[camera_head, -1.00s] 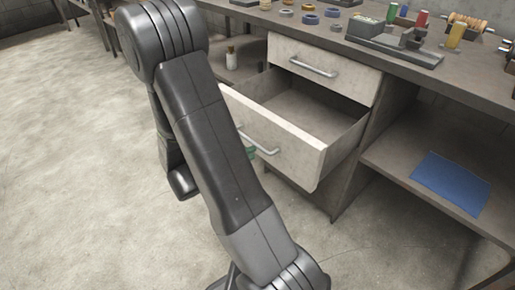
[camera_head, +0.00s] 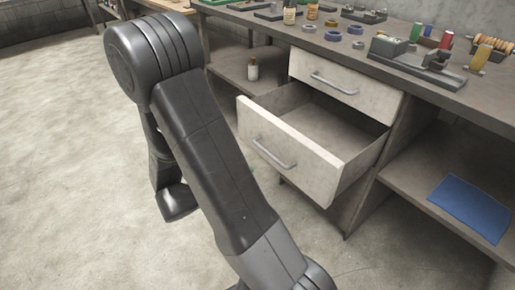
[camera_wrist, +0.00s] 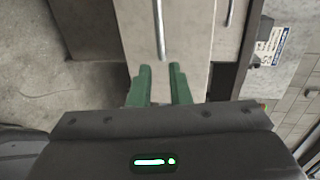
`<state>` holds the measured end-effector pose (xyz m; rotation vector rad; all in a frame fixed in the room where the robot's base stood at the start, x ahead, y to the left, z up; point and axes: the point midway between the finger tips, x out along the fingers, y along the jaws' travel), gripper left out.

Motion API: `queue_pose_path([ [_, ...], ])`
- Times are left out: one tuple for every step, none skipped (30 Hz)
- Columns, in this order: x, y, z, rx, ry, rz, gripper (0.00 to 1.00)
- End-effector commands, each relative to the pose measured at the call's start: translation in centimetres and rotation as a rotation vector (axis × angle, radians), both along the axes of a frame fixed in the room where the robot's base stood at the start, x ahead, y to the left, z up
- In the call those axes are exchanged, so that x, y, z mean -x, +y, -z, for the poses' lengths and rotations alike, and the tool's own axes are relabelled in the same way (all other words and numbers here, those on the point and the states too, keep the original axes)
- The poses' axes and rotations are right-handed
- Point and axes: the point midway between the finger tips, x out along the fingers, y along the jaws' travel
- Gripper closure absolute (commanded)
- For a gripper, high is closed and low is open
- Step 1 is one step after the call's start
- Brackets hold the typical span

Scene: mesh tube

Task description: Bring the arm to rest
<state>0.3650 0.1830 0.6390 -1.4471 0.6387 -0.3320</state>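My arm (camera_head: 215,165) reaches down across the head view, bent at its top joint, in front of the bench. Its end is hidden there behind my own links. In the wrist view my gripper (camera_wrist: 163,72) shows two green fingers with a gap between them and nothing held. They point toward a pale drawer front (camera_wrist: 180,35) with a metal handle (camera_wrist: 160,28) beyond the fingertips. The fingers look apart from the handle.
The lower drawer (camera_head: 290,160) is pulled out and looks empty; the upper drawer (camera_head: 345,80) is shut. A blue sheet (camera_head: 470,207) lies on the lower shelf. Tools and spools crowd the benchtop. Open floor (camera_head: 70,160) lies to the left.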

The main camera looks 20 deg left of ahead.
Motion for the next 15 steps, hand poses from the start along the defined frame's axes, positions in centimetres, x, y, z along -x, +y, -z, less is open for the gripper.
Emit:
queue_pose_path([
  [0.0, 0.0, 0.0, 0.0, 0.0, 0.0, 0.83],
  [0.0, 0.0, 0.0, 0.0, 0.0, 0.0, 0.83],
  [0.0, 0.0, 0.0, 0.0, 0.0, 0.0, 0.83],
  [0.0, 0.0, 0.0, 0.0, 0.0, 0.0, 0.83],
  [-0.1, -0.1, 0.0, 0.0, 0.0, 0.0, 0.83],
  [-0.2, -0.2, 0.1, 0.0, 0.0, 0.001, 0.83],
  [-0.3, -0.3, 0.1, 0.0, 0.0, 0.002, 0.83],
  [-0.5, -0.4, 0.2, 0.0, 0.0, 0.003, 0.83],
  [-0.8, -0.6, 0.3, 0.0, 0.0, 0.004, 0.83],
  [-1.0, -0.8, 0.4, 0.0, 0.0, 0.004, 0.83],
  [-1.3, -1.0, 0.4, 0.0, 0.0, 0.003, 0.83],
  [-1.8, -1.3, 0.6, -0.001, 0.001, 0.004, 0.83],
  [-2.1, -1.6, 0.7, -0.001, 0.001, 0.005, 0.83],
  [-2.5, -1.9, 0.8, 0.0, 0.0, 0.004, 0.83],
  [-3.0, -2.3, 0.9, 0.0, 0.0, 0.006, 0.83],
])
